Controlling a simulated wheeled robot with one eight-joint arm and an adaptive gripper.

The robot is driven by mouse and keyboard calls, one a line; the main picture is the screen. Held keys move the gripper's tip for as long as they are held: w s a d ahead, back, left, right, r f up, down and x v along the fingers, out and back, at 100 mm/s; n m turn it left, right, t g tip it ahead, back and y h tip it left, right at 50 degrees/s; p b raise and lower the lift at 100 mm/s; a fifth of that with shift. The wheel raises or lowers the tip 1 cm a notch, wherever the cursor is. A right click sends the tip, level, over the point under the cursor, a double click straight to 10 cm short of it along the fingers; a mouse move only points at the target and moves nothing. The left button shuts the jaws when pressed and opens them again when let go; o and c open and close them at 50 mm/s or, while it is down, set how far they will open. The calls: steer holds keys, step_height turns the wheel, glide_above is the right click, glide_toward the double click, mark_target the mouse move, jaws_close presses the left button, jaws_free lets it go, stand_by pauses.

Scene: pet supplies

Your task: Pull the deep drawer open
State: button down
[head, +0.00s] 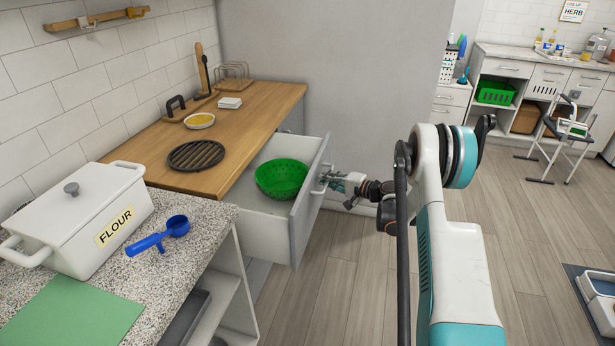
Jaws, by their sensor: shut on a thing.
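The deep drawer (298,222) under the wooden counter stands pulled well out, with its inside showing from above. A green perforated bowl (283,178) sits in it. The drawer's grey front faces right and carries a pale handle (320,184). My gripper (327,181) is at this handle, shut on it, with the arm reaching in from the right. The fingertips are small in the picture, and their exact hold on the handle is hard to make out.
A wooden counter (262,97) is above the drawer, with a round dark trivet (196,155) on it. A speckled counter (205,225) at front left holds a white flour bin (85,215) and a blue scoop (160,236). The wooden floor (345,265) right of the drawer is clear.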

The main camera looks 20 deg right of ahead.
steer(key=s+d, duration=0.4)
steer(key=d, duration=0.1)
steer(key=shift+s+d, duration=0.15)
steer(key=shift+d, duration=0.25)
steer(key=c, duration=1.9)
jaws_free()
steer(key=v, duration=1.2)
